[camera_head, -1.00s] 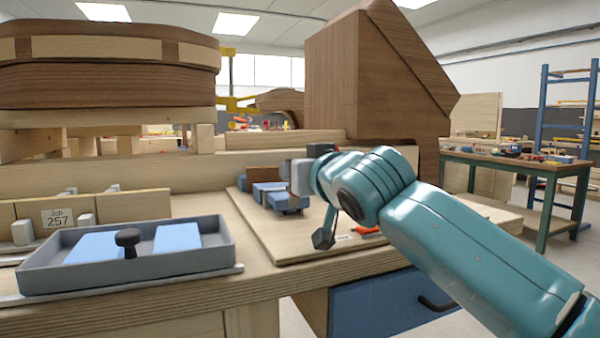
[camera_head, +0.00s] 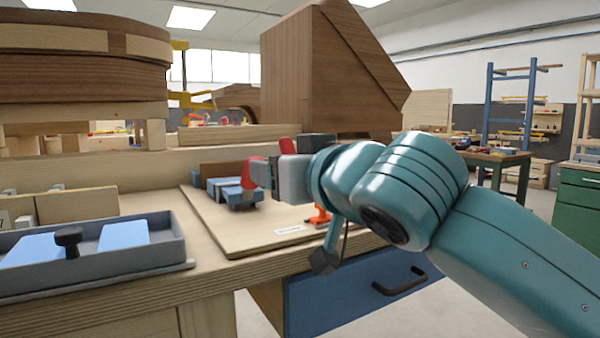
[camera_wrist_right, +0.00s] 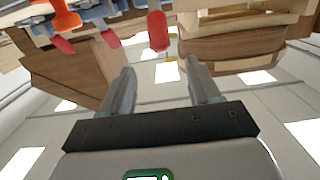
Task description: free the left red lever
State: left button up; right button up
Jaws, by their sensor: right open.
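A blue clamp (camera_head: 236,192) sits on the pale board. A red lever (camera_head: 252,172) stands up by it, and another red tip (camera_head: 287,145) shows above my gripper. My right gripper (camera_head: 268,176) is right beside the levers and hides part of them. In the right wrist view, which is upside down, its fingers (camera_wrist_right: 161,68) are open and empty. One red lever (camera_wrist_right: 157,30) hangs in line with the gap, just beyond the fingertips. Two more red levers (camera_wrist_right: 110,38) (camera_wrist_right: 63,45) are to its left in the picture. My left gripper is not in view.
An orange-red part (camera_head: 318,215) lies by my right wrist on the board (camera_head: 240,238). A grey tray (camera_head: 165,250) with light-blue pads and a dark knob stands at left. A large wooden form (camera_head: 325,80) rises behind.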

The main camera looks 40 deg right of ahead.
jog(key=v, duration=0.4)
jog(key=shift+s, duration=0.3)
jog(key=shift+a, duration=0.1)
